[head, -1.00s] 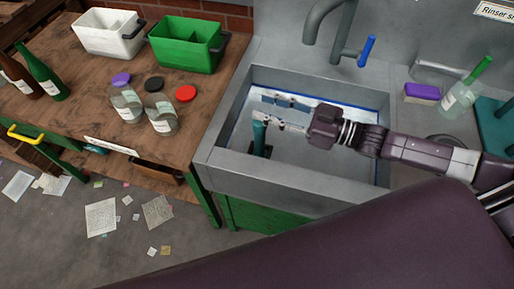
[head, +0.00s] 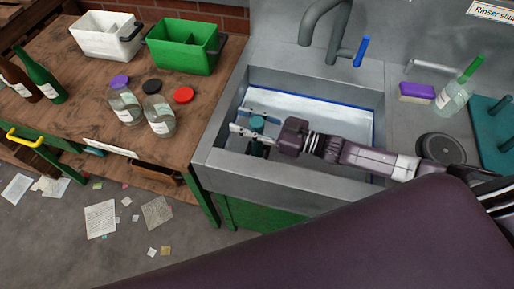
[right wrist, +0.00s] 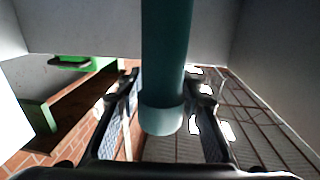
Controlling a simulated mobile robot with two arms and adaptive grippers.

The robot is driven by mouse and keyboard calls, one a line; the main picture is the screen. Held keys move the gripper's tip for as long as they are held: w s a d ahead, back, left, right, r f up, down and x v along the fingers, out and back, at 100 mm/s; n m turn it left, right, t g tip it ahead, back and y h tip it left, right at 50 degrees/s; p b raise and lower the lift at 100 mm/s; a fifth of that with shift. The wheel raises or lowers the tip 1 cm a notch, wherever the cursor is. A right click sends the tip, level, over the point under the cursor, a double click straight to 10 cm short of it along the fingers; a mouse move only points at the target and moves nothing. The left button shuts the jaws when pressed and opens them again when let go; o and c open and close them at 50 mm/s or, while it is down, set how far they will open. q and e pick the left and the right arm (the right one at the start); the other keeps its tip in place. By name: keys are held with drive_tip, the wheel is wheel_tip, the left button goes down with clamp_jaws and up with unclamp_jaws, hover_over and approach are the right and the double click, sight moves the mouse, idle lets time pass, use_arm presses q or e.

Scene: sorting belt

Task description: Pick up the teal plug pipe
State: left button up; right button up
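The teal plug pipe (head: 257,122) stands upright in the left part of the grey sink basin (head: 300,170). My right gripper (head: 245,118) reaches in from the right, low in the basin, with one finger on either side of the pipe's upper part. In the right wrist view the pipe (right wrist: 165,60) runs between the two spread fingers (right wrist: 165,110), with a visible gap on each side. The gripper is open and holds nothing. My left gripper is not in view.
A faucet with a blue lever (head: 361,51) rises behind the basin. A purple sponge (head: 417,91), a bottle (head: 456,96) and a teal rack (head: 495,135) stand on the right. The wooden table (head: 60,120) at left holds jars, bottles, a white bin (head: 105,37) and a green bin (head: 183,48).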

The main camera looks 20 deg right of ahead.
drive_tip(key=shift+w+a, duration=0.45)
drive_tip(key=shift+a, duration=0.05)
clamp_jaws()
